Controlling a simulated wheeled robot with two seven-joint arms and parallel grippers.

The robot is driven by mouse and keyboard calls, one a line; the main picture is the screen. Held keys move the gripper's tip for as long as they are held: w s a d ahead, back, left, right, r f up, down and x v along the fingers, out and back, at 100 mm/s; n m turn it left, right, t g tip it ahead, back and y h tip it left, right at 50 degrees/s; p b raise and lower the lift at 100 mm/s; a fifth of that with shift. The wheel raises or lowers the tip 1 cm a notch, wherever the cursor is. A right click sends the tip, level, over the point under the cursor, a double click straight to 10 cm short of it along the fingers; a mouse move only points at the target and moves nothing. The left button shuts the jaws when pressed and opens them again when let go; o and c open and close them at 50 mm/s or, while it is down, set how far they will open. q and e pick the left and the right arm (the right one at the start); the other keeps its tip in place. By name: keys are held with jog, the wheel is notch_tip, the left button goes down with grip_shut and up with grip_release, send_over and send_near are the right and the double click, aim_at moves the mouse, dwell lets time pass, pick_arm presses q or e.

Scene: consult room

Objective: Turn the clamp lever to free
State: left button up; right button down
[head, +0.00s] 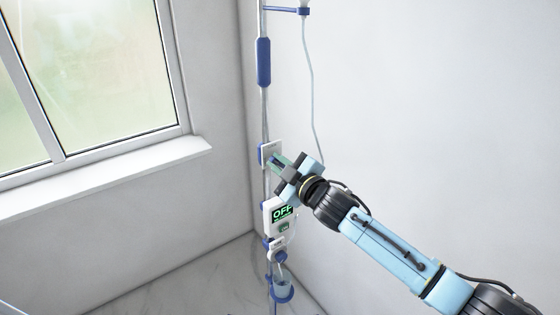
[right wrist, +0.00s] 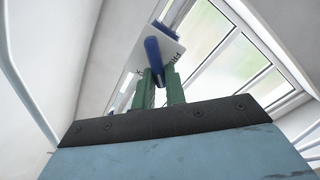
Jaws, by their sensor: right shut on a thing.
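The clamp is a white plate (head: 270,152) on the metal pole, with blue at its left edge. In the right wrist view, the clamp plate (right wrist: 170,49) carries a blue clamp lever (right wrist: 153,55). Partly hidden dark lettering flanks the lever. My right gripper (head: 282,164) reaches the clamp from the lower right. Its green fingers (right wrist: 160,92) are shut on the lever's near end, which they partly hide. The lever is hidden by the gripper in the head view. My left gripper is in neither view.
The pole (head: 263,105) stands near the room corner. Below the clamp, a white pump box (head: 276,216) reads OFF in green. A blue ring holder (head: 282,294) hangs lower. A thin tube (head: 311,90) hangs right of the pole. A window sill (head: 110,178) juts out at left.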

jog(key=shift+s+a+f+n, duration=0.1)
jog(key=shift+f+n, duration=0.1)
jog(key=shift+n, duration=1.3)
jog(key=shift+f+n, duration=0.25)
jog(key=shift+n, duration=1.25)
jog(key=shift+s+a+f+n, duration=0.1)
jog(key=shift+f+n, duration=0.1)
jog(key=shift+n, duration=1.3)
jog(key=c, duration=1.4)
grip_release()
jog(key=shift+c, duration=0.2)
jog(key=v, duration=1.3)
jog(key=shift+d, duration=0.2)
jog(key=shift+s, duration=0.1)
